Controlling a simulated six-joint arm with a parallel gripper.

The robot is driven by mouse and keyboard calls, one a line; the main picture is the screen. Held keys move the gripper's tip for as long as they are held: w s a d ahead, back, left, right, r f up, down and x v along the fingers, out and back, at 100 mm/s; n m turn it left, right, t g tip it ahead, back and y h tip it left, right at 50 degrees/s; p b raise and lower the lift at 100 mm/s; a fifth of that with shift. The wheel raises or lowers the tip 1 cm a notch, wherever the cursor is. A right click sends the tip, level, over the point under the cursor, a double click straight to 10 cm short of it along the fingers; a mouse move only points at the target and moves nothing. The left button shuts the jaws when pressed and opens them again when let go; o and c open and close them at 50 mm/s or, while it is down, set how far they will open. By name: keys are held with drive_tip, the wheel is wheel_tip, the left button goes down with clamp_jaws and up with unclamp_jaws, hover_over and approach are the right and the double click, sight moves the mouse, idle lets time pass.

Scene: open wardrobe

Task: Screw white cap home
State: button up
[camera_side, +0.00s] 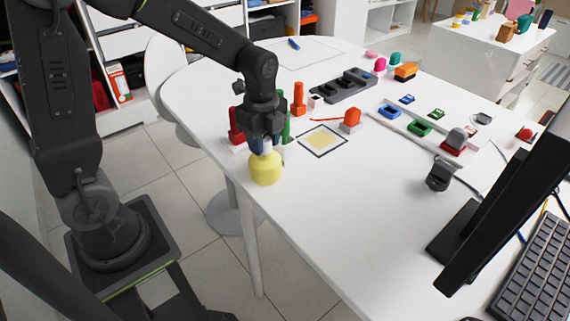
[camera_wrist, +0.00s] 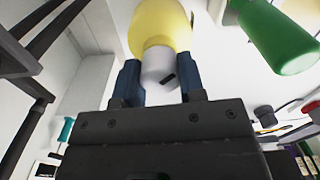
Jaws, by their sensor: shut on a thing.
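A yellow bottle (camera_side: 265,170) stands near the left edge of the white table, below my gripper (camera_side: 265,144). The wrist view shows the yellow bottle (camera_wrist: 160,25) with the white cap (camera_wrist: 159,67) against its neck. The cap has a small dark mark on its side. My gripper (camera_wrist: 158,82) is shut on the white cap, with one blue finger on each side. Cap and bottle look in line. I cannot tell from these views how tight the cap sits. In the side view the fingers hide most of the cap.
A red bottle (camera_side: 236,127) and a green bottle (camera_side: 286,128) stand close beside my gripper. The green bottle is also close in the wrist view (camera_wrist: 275,38).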

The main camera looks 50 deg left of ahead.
drive_tip(key=o, duration=1.1)
drive_tip(key=shift+c, duration=0.2)
drive_tip(key=shift+c, duration=0.4)
